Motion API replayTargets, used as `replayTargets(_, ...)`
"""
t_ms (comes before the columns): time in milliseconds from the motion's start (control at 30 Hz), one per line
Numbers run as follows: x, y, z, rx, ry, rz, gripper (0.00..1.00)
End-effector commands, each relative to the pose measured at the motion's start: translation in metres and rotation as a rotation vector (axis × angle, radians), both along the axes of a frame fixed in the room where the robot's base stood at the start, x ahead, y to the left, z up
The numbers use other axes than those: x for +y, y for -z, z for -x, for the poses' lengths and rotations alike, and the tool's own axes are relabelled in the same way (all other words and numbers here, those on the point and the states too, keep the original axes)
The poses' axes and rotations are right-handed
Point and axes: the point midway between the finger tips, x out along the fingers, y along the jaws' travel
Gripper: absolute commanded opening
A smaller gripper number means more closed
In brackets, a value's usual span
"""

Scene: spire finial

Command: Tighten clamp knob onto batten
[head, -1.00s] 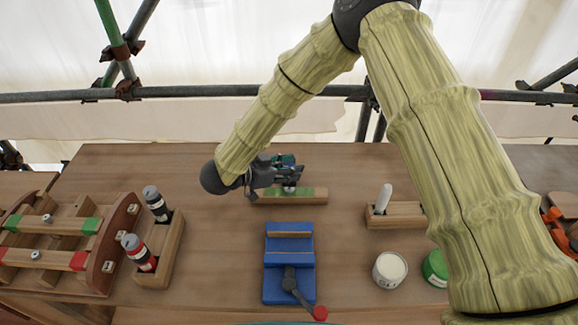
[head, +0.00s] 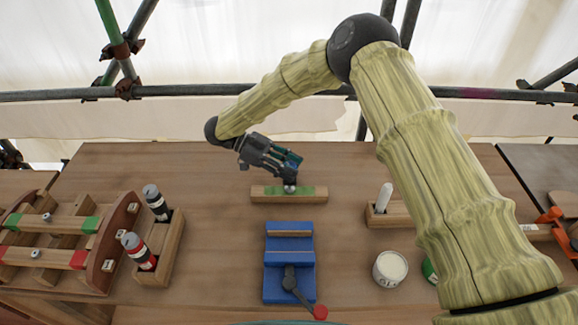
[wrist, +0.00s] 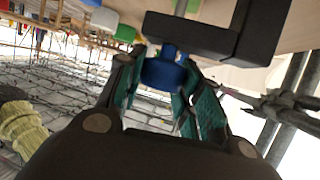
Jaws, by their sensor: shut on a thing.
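In the head view the wooden batten (head: 262,196) with a green middle patch lies across the back of the workbench. A small light-grey fitting (head: 290,189) sits at the green patch, just below my gripper (head: 293,163). The gripper reaches over the batten from the upper left, pointing down and right. In the wrist view the teal fingers of my gripper (wrist: 168,92) are shut around a blue knob-like part (wrist: 162,72), apparently the clamp knob. A black block (wrist: 200,35) adjoins it.
A blue fixture (head: 290,246) with a red-tipped lever stands in front of the batten. A holder with two bottles (head: 160,252) and a wooden rack (head: 72,244) are left. A white pot (head: 390,268) and a wooden holder (head: 398,214) are right. Scaffold tubes run behind.

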Motion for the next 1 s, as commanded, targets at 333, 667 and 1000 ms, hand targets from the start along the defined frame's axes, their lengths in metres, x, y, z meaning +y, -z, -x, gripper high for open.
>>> replayTargets(333, -0.0014, -0.0005, -0.0009, -0.002, 0.108, 0.002, 0.12)
replayTargets(667, -0.0013, -0.0003, -0.0007, -0.002, 0.12, 0.003, 0.12)
replayTargets(1000, -0.0009, 0.0001, -0.0002, -0.001, 0.119, 0.001, 0.58)
